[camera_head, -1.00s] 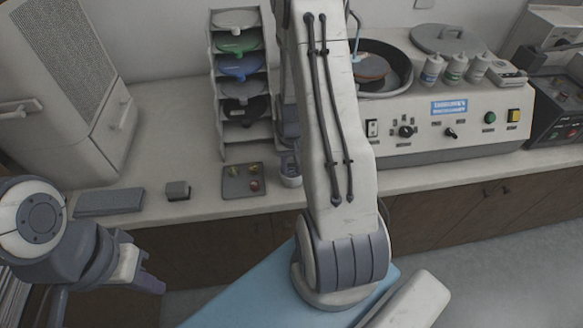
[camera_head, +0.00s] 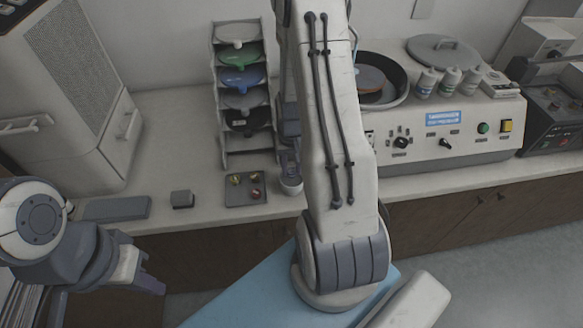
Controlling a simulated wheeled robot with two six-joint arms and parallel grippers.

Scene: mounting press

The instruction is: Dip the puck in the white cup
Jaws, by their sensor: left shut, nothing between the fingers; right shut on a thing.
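The white cup (camera_head: 291,187) stands on the counter just right of a small dark tray, partly hidden by my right arm. My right gripper (camera_head: 289,165) points down right at the cup's mouth. It is shut on the puck, but the puck itself is too small and covered to make out. I cannot tell whether it is inside the cup or just above it. My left gripper (camera_head: 152,284) is shut and empty, in front of the counter at the lower left.
The dark tray (camera_head: 233,200) holds several small round pieces. A grey block (camera_head: 182,200) and a flat grey slab (camera_head: 116,208) lie to its left. A rack of coloured discs (camera_head: 221,110) stands behind. A grinder (camera_head: 455,145) with bottles is at right.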

